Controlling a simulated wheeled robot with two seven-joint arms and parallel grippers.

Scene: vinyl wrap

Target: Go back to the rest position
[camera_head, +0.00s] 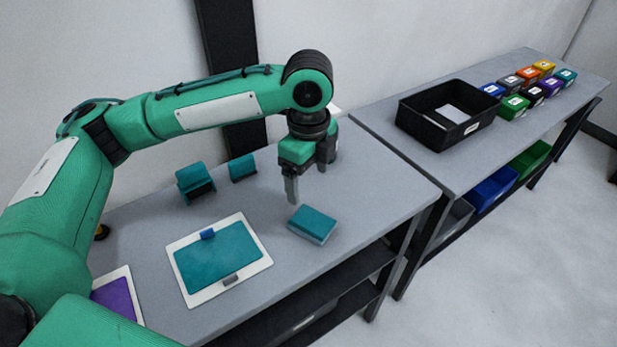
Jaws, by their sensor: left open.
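My left arm comes in from the left, and its gripper (307,184) points down over the near table (370,185). Its two fingers are apart with nothing between them. A teal-topped block (314,222) lies on the table just in front of and below the fingers; the gripper appears apart from it. A white board with a teal sheet (218,256) lies left of the block, with a small blue piece (207,234) and a grey piece (230,280) on it. My right gripper is out of view.
Two teal holders (195,183) (242,168) stand at the table's back. A purple sheet (115,298) lies at left, partly hidden by my arm. On the right table are a black bin (410,118) and several small coloured boxes (513,106). The near table's right end is clear.

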